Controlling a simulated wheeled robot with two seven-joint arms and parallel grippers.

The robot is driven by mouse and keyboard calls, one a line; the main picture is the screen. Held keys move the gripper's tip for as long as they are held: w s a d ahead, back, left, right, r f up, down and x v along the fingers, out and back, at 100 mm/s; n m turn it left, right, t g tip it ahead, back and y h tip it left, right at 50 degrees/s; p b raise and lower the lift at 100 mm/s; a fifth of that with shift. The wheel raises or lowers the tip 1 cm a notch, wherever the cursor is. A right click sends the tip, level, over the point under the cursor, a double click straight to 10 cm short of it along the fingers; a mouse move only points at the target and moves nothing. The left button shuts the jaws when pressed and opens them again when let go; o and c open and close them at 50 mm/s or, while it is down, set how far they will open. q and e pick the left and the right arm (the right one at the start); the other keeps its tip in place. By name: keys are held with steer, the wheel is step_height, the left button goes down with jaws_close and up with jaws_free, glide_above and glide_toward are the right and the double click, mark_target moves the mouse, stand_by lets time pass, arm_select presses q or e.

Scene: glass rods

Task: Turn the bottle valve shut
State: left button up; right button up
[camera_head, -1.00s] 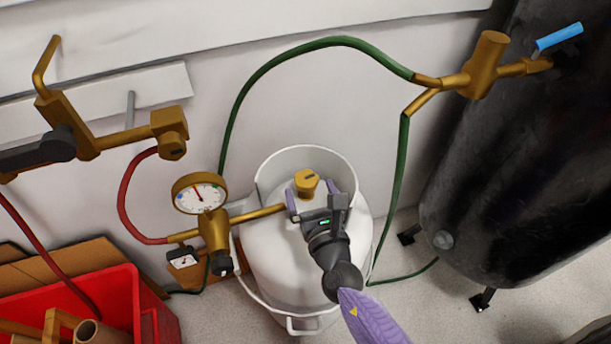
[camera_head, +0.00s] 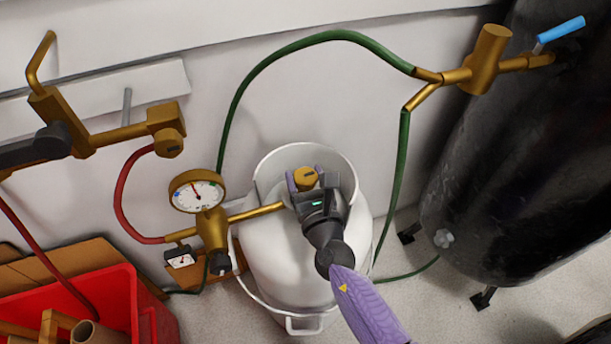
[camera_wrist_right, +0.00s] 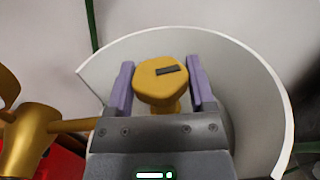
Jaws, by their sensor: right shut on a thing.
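The bottle valve (camera_head: 306,178) is a brass-yellow knob with a dark mark on its top. It sits on the white gas bottle (camera_head: 285,255), inside the bottle's curved collar. In the right wrist view the valve (camera_wrist_right: 160,82) stands between the two purple fingers. My right gripper (camera_head: 308,181) is shut on the valve, with one finger on each side of it; it also shows in the right wrist view (camera_wrist_right: 161,88). The gripper hides part of the bottle's top. My left gripper is not in the head view.
A brass regulator with a round gauge (camera_head: 197,191) joins the bottle from the left by a pipe. A green hose (camera_head: 240,95) arches above the bottle. A red crate (camera_head: 145,305) stands lower left and a large black tank (camera_head: 500,150) at right.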

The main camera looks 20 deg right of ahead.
steer(key=shift+r+m+h+p, duration=0.1)
steer(key=shift+m+h+p, duration=0.25)
steer(key=shift+m+h, duration=0.45)
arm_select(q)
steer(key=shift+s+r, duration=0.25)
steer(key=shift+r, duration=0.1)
arm_select(e)
steer(key=shift+h, duration=0.3)
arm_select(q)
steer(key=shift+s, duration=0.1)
arm_select(e)
steer(key=o, duration=1.2)
steer(key=shift+s, duration=0.1)
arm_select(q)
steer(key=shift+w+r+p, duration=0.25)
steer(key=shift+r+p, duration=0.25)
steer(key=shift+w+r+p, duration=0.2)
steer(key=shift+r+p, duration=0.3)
arm_select(e)
steer(key=s, duration=0.3)
steer(key=s+a, duration=0.1)
steer(key=s, duration=0.5)
steer(key=shift+s+a, duration=0.3)
steer(key=shift+a, duration=0.05)
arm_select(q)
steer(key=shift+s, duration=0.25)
